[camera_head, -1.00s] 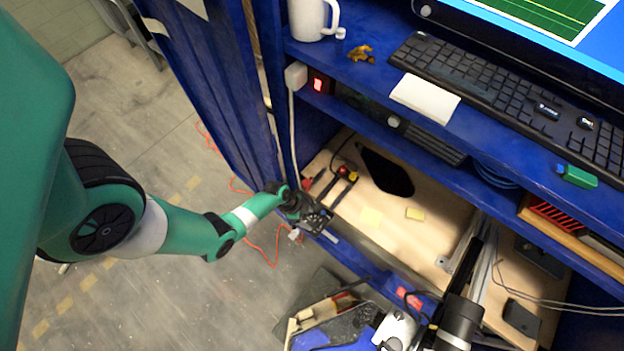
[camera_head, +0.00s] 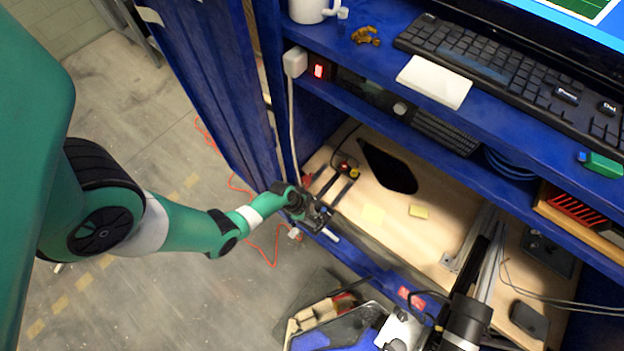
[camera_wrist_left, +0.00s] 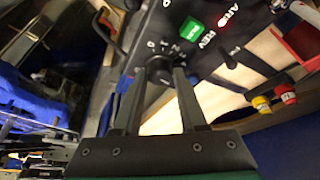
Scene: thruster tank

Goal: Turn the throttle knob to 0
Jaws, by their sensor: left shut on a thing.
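The throttle knob (camera_wrist_left: 159,72) is a dark round knob on a black control panel (camera_wrist_left: 196,52), with a numbered scale printed beside it. My left gripper (camera_wrist_left: 160,75) is shut on the knob, one finger on each side. In the head view my left gripper (camera_head: 322,214) is at the front left corner of the wooden shelf. There the gripper and wrist hide the knob.
Red and yellow connectors (camera_wrist_left: 272,98) stick out near the panel. The blue cabinet door (camera_head: 215,90) stands beside my left forearm. A tool tray (camera_head: 330,325) is below.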

